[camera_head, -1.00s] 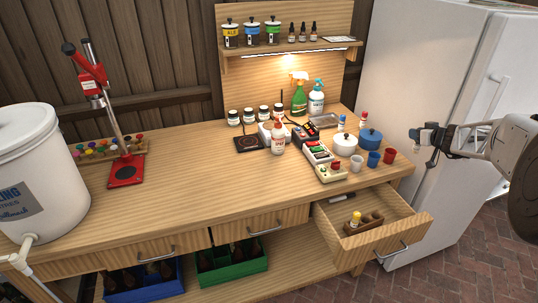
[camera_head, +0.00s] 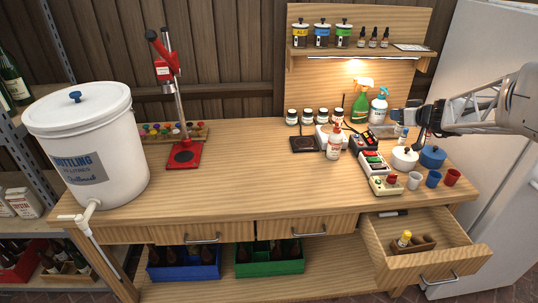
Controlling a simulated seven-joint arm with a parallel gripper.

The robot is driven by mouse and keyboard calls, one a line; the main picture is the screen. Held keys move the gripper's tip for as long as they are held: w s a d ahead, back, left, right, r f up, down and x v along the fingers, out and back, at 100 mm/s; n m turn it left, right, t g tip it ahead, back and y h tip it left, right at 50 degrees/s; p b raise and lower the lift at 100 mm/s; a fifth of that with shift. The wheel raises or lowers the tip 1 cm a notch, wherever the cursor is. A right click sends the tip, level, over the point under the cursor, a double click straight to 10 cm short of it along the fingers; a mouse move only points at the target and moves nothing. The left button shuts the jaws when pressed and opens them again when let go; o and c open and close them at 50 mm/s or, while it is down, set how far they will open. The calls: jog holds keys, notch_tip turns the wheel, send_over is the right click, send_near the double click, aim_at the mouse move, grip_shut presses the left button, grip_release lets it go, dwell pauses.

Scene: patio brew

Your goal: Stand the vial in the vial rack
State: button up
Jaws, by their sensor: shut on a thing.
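My gripper (camera_head: 422,130) is at the back right of the workbench, just behind the white pot. Its dark fingers are small and the thing between them cannot be made out. A blue-capped vial (camera_head: 402,135) stands left of the fingers. The spot where a red-capped vial stood is covered by my gripper, and that vial does not show. The wooden vial rack (camera_head: 424,242) lies in the open drawer at the front right. A yellow-capped vial (camera_head: 404,239) stands at its left end; the rest of the rack looks empty.
The white pot (camera_head: 404,158), blue pot (camera_head: 433,156), and white, blue and red cups (camera_head: 452,177) stand between my gripper and the open drawer (camera_head: 440,263). Control boxes (camera_head: 385,186) and bottles stand to the left. A fridge (camera_head: 490,180) is at right.

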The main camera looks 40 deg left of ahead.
aim_at(295, 155)
jog(key=s+a+f+n+g, duration=0.2)
jog(key=s+a+f, duration=0.3)
jog(key=s+a, duration=0.5)
jog(key=s+a+f+n+g+y, duration=0.1)
jog(key=s+a+f+n+g, duration=0.2)
jog(key=s+a, duration=0.7)
jog(key=s+f+g, duration=0.1)
jog(key=s+f, duration=0.1)
jog(key=s, duration=0.4)
jog(key=shift+s+f+y, duration=0.3)
jog(key=shift+w, duration=0.1)
jog(key=shift+w+a+f, duration=0.25)
jog(key=shift+w+a, duration=1.6)
jog(key=shift+w, duration=0.05)
jog(key=shift+w+a+f, duration=0.2)
jog(key=shift+w+a, duration=1.65)
jog(key=shift+w+a+f, duration=0.25)
jog(key=shift+w+a, duration=1.6)
jog(key=shift+w, duration=0.05)
grip_shut()
jog(key=shift+f, duration=1.8)
jog(key=shift+f, duration=0.15)
